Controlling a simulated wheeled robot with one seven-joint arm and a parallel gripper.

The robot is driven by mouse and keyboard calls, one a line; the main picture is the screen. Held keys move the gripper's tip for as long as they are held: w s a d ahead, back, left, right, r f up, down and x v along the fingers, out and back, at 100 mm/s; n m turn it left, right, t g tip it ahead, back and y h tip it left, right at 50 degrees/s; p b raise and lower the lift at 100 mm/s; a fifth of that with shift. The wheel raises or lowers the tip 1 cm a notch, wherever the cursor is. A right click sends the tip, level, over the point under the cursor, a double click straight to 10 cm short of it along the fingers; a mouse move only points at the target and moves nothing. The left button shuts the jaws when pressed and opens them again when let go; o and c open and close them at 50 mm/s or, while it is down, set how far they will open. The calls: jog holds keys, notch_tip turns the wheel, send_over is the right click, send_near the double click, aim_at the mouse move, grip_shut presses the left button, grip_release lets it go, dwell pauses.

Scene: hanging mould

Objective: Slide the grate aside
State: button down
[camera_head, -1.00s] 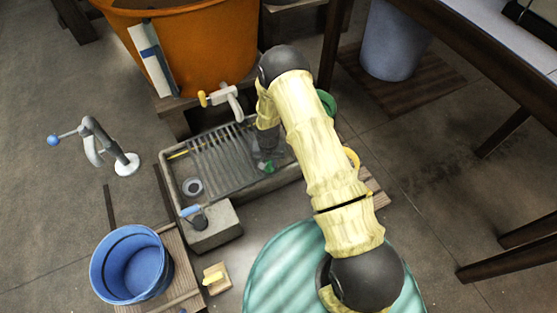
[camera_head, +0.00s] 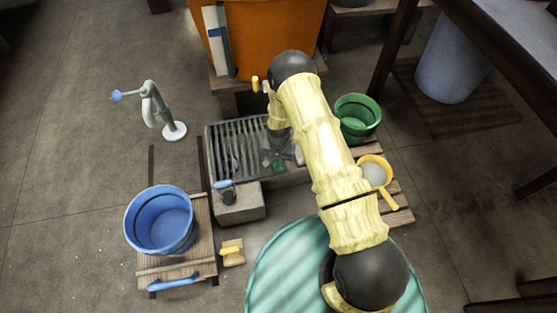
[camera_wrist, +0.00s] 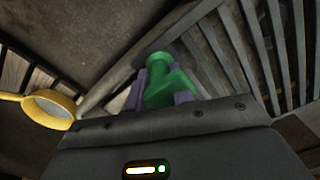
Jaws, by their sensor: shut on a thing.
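The grey slatted grate (camera_head: 236,142) lies over the left part of the stone basin in the head view. Its bars also show at the right of the wrist view (camera_wrist: 278,55). My gripper (camera_head: 279,163) is at the grate's right side. In the wrist view its purple fingers (camera_wrist: 160,92) are shut on a green handle (camera_wrist: 168,80) that appears to belong to the grate. The basin's right part is partly hidden behind my arm.
A small lever device (camera_head: 226,192) stands at the basin's front left. A blue bucket (camera_head: 161,222) is front left. A green bucket (camera_head: 357,118) and a yellow dipper (camera_head: 375,172) are to the right. An orange tub (camera_head: 270,40) stands behind, and a hand pump (camera_head: 162,112) is at left.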

jog(key=c, duration=1.2)
grip_release()
jog(key=shift+r, duration=0.1)
notch_tip(320, 180, up, 17)
jog(key=p, duration=0.7)
jog(key=shift+r, duration=0.1)
